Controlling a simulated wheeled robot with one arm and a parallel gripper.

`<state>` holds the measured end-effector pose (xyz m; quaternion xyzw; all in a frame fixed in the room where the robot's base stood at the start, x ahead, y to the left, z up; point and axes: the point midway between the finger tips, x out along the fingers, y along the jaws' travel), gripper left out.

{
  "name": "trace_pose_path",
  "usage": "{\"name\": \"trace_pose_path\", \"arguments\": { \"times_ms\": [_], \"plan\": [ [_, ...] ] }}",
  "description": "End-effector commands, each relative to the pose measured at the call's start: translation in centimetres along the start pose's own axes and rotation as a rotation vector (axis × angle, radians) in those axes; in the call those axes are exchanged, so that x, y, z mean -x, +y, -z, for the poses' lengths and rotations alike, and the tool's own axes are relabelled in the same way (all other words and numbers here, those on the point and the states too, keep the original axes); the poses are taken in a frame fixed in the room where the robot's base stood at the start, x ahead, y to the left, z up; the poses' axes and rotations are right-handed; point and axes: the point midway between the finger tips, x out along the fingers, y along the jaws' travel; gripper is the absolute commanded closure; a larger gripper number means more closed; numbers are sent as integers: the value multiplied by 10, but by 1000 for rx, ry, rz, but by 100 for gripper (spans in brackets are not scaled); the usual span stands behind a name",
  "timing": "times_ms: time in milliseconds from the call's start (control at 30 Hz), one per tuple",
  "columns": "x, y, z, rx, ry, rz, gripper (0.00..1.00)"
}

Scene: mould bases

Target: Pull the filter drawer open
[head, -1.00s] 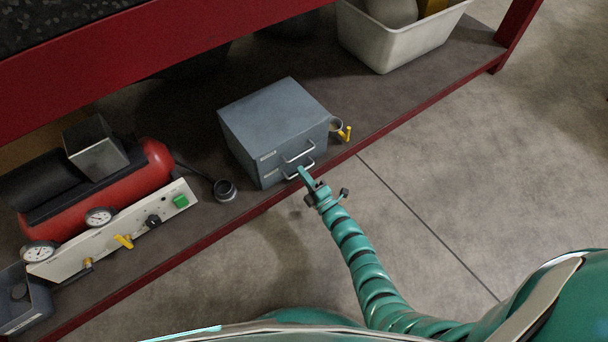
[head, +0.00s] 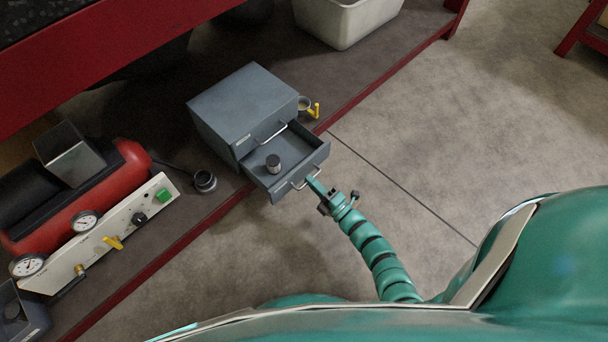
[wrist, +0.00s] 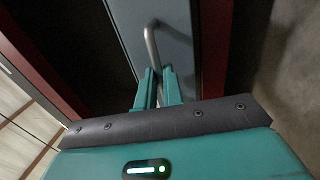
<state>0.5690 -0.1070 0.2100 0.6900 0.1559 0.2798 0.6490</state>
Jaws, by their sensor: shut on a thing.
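A grey-blue metal cabinet (head: 240,105) stands on the lower shelf. Its lower drawer (head: 295,155) is pulled out well past the shelf's front edge, and a small dark cylinder (head: 273,163) stands inside it. The upper drawer is shut, with its own handle (head: 273,133). My gripper (head: 317,184) is at the right part of the lower drawer's handle (head: 305,179). In the wrist view my gripper (wrist: 158,88) has its two fingers closed on the handle bar (wrist: 151,45), in front of the grey drawer front (wrist: 176,40).
A red tank (head: 125,170) and a gauge panel (head: 105,237) are on the shelf at left. A small black cup (head: 205,181) sits between them and the cabinet. A yellow-handled valve (head: 315,110) is right of the cabinet. The floor (head: 400,130) in front is clear.

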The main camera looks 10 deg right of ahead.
Motion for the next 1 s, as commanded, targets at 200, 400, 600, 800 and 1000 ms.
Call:
{"name": "trace_pose_path", "arguments": {
  "times_ms": [200,400,600,800,1000],
  "plan": [
    [3,0,-1,-1,-4,3,100],
    [3,0,-1,-1,-4,2,78],
    [2,0,0,-1,-2,1,70],
    [6,0,0,-1,-2,2,70],
    [33,2,0,-3,-5,4,70]
  ]
}}
